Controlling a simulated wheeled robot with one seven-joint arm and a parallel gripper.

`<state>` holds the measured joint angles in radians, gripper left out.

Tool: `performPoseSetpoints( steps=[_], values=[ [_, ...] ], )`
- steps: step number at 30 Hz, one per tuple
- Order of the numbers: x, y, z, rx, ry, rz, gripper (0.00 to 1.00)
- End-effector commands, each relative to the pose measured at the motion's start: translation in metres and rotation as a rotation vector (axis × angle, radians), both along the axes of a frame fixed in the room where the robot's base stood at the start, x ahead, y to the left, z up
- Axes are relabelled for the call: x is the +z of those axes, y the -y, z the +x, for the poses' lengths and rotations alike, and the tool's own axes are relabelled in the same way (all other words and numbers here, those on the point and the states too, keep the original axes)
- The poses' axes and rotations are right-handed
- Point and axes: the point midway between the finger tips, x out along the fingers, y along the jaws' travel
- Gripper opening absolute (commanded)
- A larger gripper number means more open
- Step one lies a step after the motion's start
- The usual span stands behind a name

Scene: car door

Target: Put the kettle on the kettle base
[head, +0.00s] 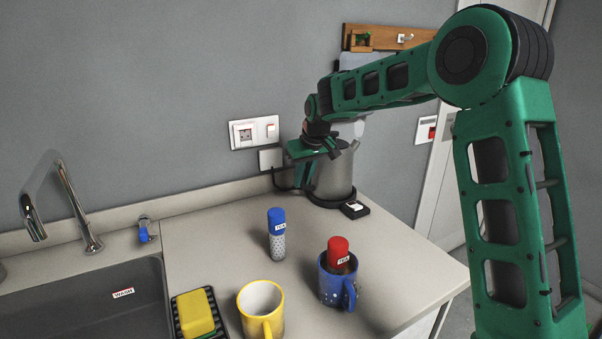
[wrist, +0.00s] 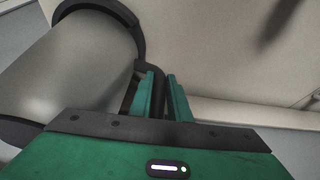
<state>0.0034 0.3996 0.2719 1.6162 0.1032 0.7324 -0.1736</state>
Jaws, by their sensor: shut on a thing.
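The grey metal kettle (head: 336,172) stands upright at the back right of the counter, near the wall. My gripper (head: 308,168) is at its left side, shut on the black handle. In the wrist view the kettle (wrist: 75,75) fills the left, and the green fingers of my gripper (wrist: 160,90) close around the dark handle (wrist: 157,78). The black kettle base (head: 356,210), with a white switch, shows at the kettle's lower right. The kettle's bottom is at or just over it; I cannot tell whether they touch.
A blue-capped tea shaker (head: 277,236) stands mid-counter. A blue mug (head: 332,285) holds a red-capped shaker (head: 338,252). A yellow mug (head: 260,308) and a yellow sponge (head: 197,313) are at the front, beside the sink (head: 90,305). Wall sockets (head: 254,132) are behind.

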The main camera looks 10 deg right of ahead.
Motion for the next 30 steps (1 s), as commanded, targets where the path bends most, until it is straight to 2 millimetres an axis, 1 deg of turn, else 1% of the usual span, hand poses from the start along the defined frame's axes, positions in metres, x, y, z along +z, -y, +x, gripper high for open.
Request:
performPoseSetpoints(
  steps=[11, 12, 13, 14, 23, 26, 30],
  values=[
    [-0.001, 0.0, 0.001, 0.001, 0.005, 0.0, 0.0],
    [-0.003, 0.0, 0.0, 0.0, 0.001, 0.0, 0.26],
    [-0.003, 0.0, 0.0, 0.0, 0.001, 0.0, 0.33],
    [-0.003, 0.0, 0.0, 0.0, 0.001, 0.0, 0.35],
    [-0.002, 0.0, 0.0, 0.0, 0.001, 0.0, 0.35],
    [0.005, 0.0, -0.002, 0.001, 0.003, 0.0, 0.35],
    [0.024, 0.003, -0.009, 0.001, 0.004, 0.0, 0.35]
  ],
)
